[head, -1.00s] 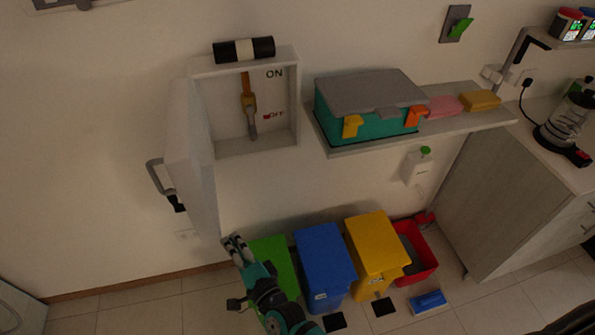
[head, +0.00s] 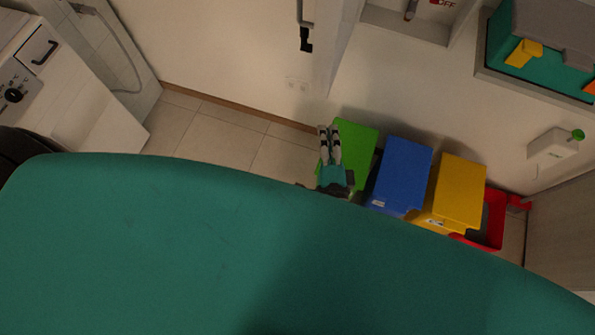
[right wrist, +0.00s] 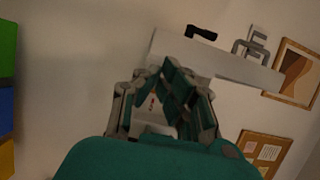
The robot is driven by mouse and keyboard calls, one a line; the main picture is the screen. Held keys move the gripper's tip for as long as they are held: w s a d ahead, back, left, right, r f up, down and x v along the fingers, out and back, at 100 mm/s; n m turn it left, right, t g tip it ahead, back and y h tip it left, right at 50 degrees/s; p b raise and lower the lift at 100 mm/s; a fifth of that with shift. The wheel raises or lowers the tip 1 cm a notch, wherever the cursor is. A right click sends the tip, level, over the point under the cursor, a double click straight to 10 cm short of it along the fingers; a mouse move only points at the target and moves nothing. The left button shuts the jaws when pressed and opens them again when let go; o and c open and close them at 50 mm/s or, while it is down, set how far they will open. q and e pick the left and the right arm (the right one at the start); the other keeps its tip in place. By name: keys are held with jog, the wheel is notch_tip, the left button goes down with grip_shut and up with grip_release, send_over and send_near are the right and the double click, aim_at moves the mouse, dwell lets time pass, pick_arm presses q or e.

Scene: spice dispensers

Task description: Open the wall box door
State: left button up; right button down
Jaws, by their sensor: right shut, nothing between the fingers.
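The wall box (head: 452,30) is cut off by the top edge of the head view, with part of its floor and red OFF lettering showing. Its white door (head: 338,50) stands open, swung out from the box's left side. The door handle (head: 306,28), grey and black, is on the door's left face. My right gripper (head: 329,128) is shut and empty, below the door and apart from it, over the green bin. The right wrist view shows the gripper's fingers (right wrist: 168,98), with the door (right wrist: 225,66) beyond them. My left gripper is not in view.
Green (head: 357,140), blue (head: 403,170) and yellow (head: 461,190) bins stand along the wall, beside a red container (head: 495,215). A shelf with a teal case (head: 520,65) is at the right. A white appliance (head: 75,85) stands left. My teal arm link covers much of the lower view.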

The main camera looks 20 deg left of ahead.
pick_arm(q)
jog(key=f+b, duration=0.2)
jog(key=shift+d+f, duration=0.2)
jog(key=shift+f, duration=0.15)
pick_arm(e)
jog(key=s+a, duration=0.3)
jog(key=s, duration=0.7)
jog(key=shift+s, duration=0.4)
